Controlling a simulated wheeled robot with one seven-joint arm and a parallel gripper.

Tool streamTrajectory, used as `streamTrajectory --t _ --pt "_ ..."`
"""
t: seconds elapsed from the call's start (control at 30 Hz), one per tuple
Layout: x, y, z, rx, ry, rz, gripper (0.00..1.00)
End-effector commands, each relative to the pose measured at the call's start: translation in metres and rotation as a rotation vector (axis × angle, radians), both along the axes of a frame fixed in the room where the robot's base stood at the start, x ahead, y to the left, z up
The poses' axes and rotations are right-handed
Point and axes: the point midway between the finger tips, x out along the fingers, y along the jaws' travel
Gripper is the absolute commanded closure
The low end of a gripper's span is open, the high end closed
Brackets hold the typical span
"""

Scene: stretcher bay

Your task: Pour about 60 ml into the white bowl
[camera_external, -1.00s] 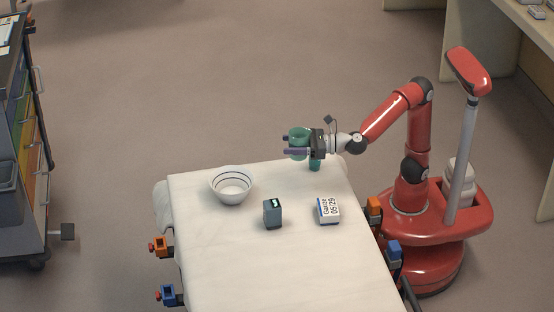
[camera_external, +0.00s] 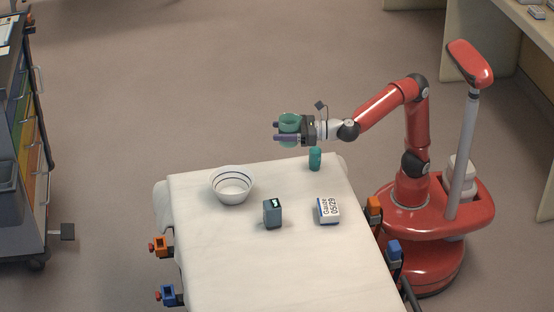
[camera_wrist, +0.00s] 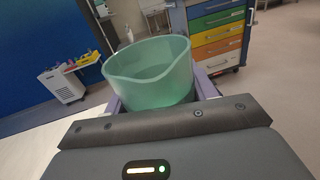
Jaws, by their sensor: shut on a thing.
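The white bowl (camera_external: 232,195) with dark bands near its rim stands on the left of the stretcher's far end. My gripper (camera_external: 287,131) is shut on a green translucent beaker (camera_external: 290,121). It holds the beaker in the air beyond the stretcher's far edge, to the right of the bowl and apart from it. In the wrist view the beaker (camera_wrist: 152,75) looks roughly upright, with a spout at its rim and what looks like liquid inside. The bowl is not seen in the wrist view.
On the white stretcher (camera_external: 245,270) stand a teal cylinder (camera_external: 315,159), a dark grey box (camera_external: 272,214) and a white-and-blue gauze box (camera_external: 328,210). Orange and blue clamps line the sides. A drawer cart (camera_external: 30,150) stands at the left. The sheet between bowl and cylinder is clear.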

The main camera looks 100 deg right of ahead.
Motion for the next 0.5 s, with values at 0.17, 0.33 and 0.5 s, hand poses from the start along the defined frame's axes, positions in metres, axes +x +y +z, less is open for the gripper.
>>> streamTrajectory --t 0.17,0.33,0.5 --pt "0.051 0.019 -0.009 -0.005 0.004 -0.013 0.7" --pt "0.092 0.04 -0.025 -0.006 0.002 -0.021 0.7" --pt "0.129 0.064 -0.044 -0.006 0.002 -0.021 0.7"
